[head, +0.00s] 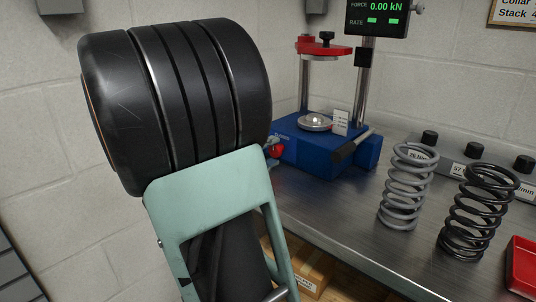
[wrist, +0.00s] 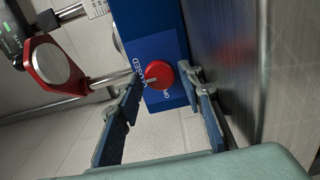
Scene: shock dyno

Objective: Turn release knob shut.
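The red release knob (wrist: 160,74) sits on the blue base of the spring tester, over a blue label panel (wrist: 172,47). "CLOSED" lettering shows at its upper left and partly hidden lettering below it. A pale pointer line on the knob's face runs toward the left; I cannot tell exactly which label it meets. My gripper (wrist: 159,78) is open, with one finger on each side of the knob; contact is not clear. In the head view the knob (head: 276,151) shows at the left side of the tester's blue base (head: 318,160), mostly beside my arm.
A grey spring (head: 408,187) and a black spring (head: 478,212) stand on the metal bench (head: 345,225) to the right, near a red tray (head: 522,268). The tester's red clamp piece (head: 322,48) and posts rise above the base. A display (head: 379,15) reads 0.00 kN.

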